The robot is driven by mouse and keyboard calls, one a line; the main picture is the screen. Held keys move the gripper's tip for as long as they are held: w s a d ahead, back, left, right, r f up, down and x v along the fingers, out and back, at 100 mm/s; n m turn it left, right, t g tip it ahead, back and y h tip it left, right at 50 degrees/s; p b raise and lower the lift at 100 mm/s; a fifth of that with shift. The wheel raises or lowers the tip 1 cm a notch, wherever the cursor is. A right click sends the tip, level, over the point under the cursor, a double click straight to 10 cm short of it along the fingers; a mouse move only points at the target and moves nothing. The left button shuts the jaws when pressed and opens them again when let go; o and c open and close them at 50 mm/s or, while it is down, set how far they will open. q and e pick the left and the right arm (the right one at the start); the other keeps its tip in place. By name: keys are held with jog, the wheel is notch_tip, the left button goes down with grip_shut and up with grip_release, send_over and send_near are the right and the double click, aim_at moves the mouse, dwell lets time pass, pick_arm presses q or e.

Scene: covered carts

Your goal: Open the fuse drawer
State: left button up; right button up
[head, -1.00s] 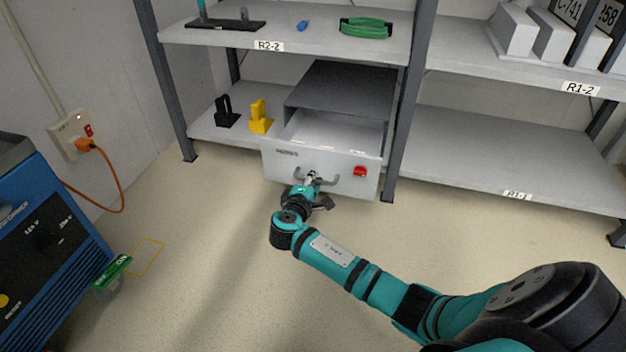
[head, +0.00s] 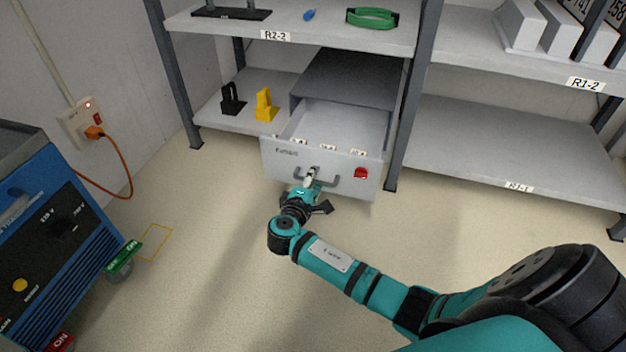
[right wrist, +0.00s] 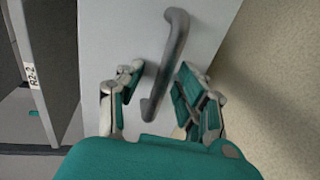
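The fuse drawer (head: 278,158) is a light grey drawer pulled well out of its dark grey cabinet (head: 350,80) on the lower shelf, with small labels along its front compartments. Its front bears a grey bar handle (head: 333,182) and a red knob (head: 361,173). My right gripper (head: 312,180) is at the handle. In the right wrist view the handle (right wrist: 176,40) runs between the two fingers of the gripper (right wrist: 160,78). The fingers stand apart, with a gap visible on the left side of the bar; contact on the right side is unclear. My left gripper is out of view.
A black holder (head: 232,100) and a yellow holder (head: 265,106) stand left of the cabinet. A shelf post (head: 402,130) rises close on the drawer's right. A blue transformer (head: 50,235) stands at left. The floor before the shelf is clear.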

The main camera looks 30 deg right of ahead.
aim_at(313, 151)
jog(key=o, duration=0.8)
notch_tip(313, 151, up, 10)
jog(key=shift+w+d+f, duration=0.2)
jog(key=shift+s+r, duration=0.15)
jog(key=shift+r, duration=0.5)
jog(key=c, duration=0.8)
jog(key=shift+a+f, duration=0.15)
jog(key=shift+f, duration=0.3)
